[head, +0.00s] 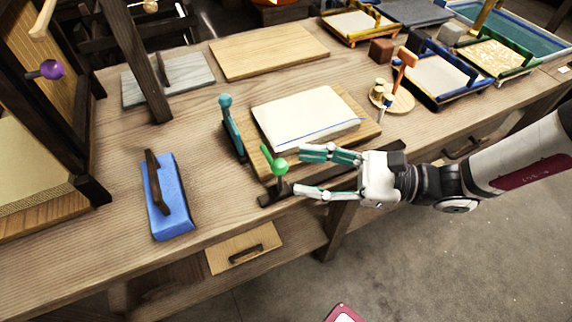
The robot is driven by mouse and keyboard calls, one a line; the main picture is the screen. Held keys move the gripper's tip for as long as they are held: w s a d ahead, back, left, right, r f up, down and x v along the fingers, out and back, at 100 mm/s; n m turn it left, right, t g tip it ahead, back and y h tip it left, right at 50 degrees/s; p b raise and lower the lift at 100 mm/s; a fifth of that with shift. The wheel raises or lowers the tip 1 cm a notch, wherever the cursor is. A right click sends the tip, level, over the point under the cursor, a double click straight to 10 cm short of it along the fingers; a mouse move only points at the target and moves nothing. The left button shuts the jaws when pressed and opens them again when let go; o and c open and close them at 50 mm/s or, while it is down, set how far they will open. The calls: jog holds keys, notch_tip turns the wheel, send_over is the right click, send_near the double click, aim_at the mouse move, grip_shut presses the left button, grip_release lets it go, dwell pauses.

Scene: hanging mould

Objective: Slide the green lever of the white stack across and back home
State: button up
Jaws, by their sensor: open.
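The white stack (300,118) lies on a wooden board on the bench, with a blue line along its near side. The green lever (280,166) has a round green knob and stands on a dark base rail at the stack's near left corner. My gripper (298,172) reaches in from the right. Its two teal fingers are spread apart, with the knob just left of the fingertips. I cannot tell whether a finger touches the lever. The gripper holds nothing that I can see.
A teal-knobbed lever (226,118) stands left of the stack. A blue block with a dark handle (168,198) lies further left. A round wooden stand (398,100) and several framed trays are at the back right.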

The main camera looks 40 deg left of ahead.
jog(key=v, duration=0.6)
dwell(0.3)
